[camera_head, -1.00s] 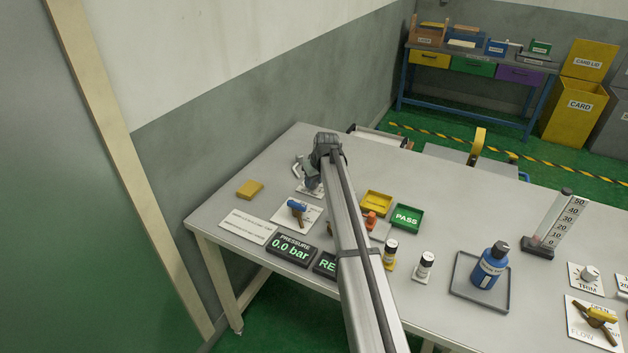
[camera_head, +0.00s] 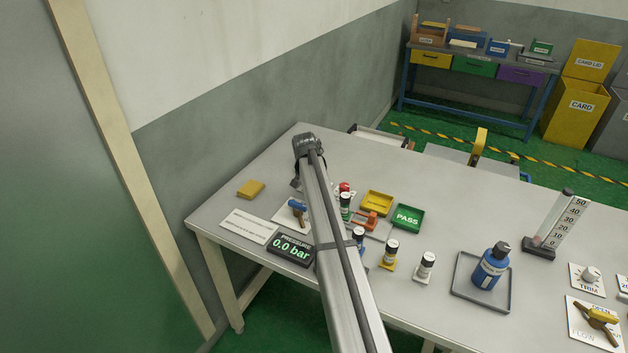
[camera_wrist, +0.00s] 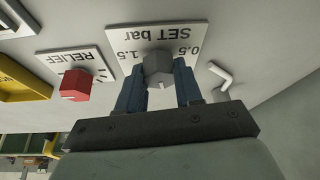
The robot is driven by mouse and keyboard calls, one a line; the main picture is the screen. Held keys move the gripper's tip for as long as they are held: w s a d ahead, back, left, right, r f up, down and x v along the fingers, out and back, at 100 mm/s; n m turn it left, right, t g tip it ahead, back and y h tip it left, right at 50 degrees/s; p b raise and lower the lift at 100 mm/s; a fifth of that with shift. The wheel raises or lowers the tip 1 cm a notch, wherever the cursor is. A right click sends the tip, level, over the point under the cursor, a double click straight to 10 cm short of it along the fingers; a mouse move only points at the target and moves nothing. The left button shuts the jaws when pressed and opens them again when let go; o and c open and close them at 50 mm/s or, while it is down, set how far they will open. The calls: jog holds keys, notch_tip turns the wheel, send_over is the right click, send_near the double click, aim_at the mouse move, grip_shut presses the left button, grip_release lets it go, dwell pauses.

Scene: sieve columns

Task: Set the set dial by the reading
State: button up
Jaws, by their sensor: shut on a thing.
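The set dial (camera_wrist: 158,68) is a grey faceted knob on a white plate marked "SET bar" (camera_wrist: 168,35), with 0.5 and 1.5 showing upside down in the wrist view. My gripper (camera_wrist: 160,84) has its two blue fingers on either side of this knob, shut on it. A pale mark shows on the knob's near side. In the head view my arm hides the dial. The pressure display (camera_head: 291,249) reads 0.0 bar.
A red RELIEF knob (camera_wrist: 75,85) sits beside the set plate. A bent metal hook (camera_wrist: 221,76) is on its other side. A blue-handled valve (camera_head: 297,207), yellow tray (camera_head: 377,201), green PASS tray (camera_head: 407,217) and several small bottles stand close by.

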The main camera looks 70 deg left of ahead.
jog(key=shift+m+t, duration=0.3)
jog(key=shift+m, duration=0.4)
jog(key=o, duration=1)
jog(key=shift+o, duration=0.2)
jog(key=v, duration=1.4)
jog(key=shift+a, duration=0.3)
jog(key=shift+w, duration=0.1)
